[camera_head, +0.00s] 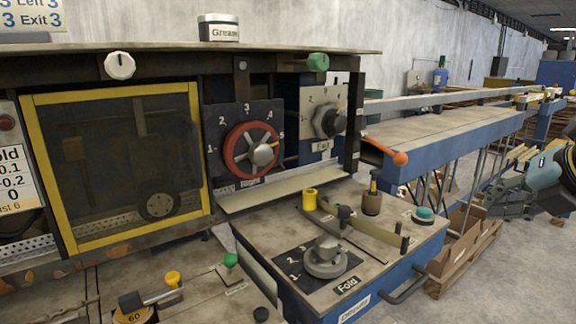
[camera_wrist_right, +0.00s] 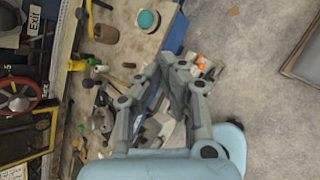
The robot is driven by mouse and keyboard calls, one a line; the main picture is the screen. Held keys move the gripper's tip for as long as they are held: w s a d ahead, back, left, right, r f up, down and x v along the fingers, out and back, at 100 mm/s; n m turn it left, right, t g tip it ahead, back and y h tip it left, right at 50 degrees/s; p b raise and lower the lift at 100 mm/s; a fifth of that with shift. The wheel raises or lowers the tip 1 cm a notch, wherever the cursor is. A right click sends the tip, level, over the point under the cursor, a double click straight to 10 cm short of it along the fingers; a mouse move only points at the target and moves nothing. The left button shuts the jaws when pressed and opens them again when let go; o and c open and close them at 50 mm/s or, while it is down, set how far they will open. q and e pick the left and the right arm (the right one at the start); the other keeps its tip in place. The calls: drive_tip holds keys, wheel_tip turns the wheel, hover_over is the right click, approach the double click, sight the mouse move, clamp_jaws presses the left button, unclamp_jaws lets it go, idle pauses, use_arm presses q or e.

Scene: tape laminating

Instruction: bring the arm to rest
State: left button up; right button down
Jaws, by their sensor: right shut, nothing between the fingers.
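My right gripper (camera_head: 492,197) is at the right edge of the head view, apart from the machine and over the floor side. Its fingers are shut and empty. In the right wrist view the two fingers (camera_wrist_right: 180,66) come together at the tips, with the bench and the grey floor below them. Part of my right arm is cut off by the right edge of the head view. My left arm and gripper do not show.
The machine bench (camera_head: 390,262) holds a fold dial (camera_head: 326,257), a green button (camera_head: 424,213) and a yellow knob (camera_head: 309,199). A red handwheel (camera_head: 251,150) and an orange-tipped lever (camera_head: 399,158) stick out. Cardboard boxes (camera_head: 455,249) stand right of the bench. Grey floor (camera_head: 520,285) is clear at lower right.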

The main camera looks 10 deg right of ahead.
drive_tip(key=s+d+f+m+t+h+b, duration=0.1)
drive_tip(key=d+f+m+h+b, duration=0.3)
drive_tip(key=d+f+m+b, duration=1)
drive_tip(key=s+d+f+m+g, duration=0.1)
drive_tip(key=s+d+f, duration=0.25)
drive_tip(key=f, duration=0.55)
drive_tip(key=s+d+f+m+g+h, duration=0.1)
drive_tip(key=s+d+f+m, duration=0.2)
drive_tip(key=f, duration=0.6)
drive_tip(key=s+d+f, duration=0.3)
drive_tip(key=s+f, duration=0.2)
drive_tip(key=f, duration=0.5)
drive_tip(key=s+a+f+m+g+b, duration=0.1)
drive_tip(key=s+a+f+m, duration=0.1)
drive_tip(key=s+a+f, duration=0.35)
drive_tip(key=s+a+f+m+g+y+b, duration=0.1)
drive_tip(key=s+a+f+g, duration=0.15)
drive_tip(key=f, duration=0.65)
drive_tip(key=s+a+f+m+b, duration=0.2)
drive_tip(key=s+a+f, duration=0.3)
drive_tip(key=f, duration=0.3)
drive_tip(key=s+a+f+m+g+y, duration=0.1)
drive_tip(key=s+a+f+m+g, duration=0.1)
drive_tip(key=s+a+f, duration=0.4)
drive_tip(key=s+a+f+m+g+y+b, duration=0.1)
drive_tip(key=s+a+f+m+g, duration=0.1)
drive_tip(key=s+a+f, duration=0.5)
drive_tip(key=shift+s+a+y, duration=0.4)
drive_tip(key=shift+s+a, duration=2.1)
drive_tip(key=shift+a, duration=1.05)
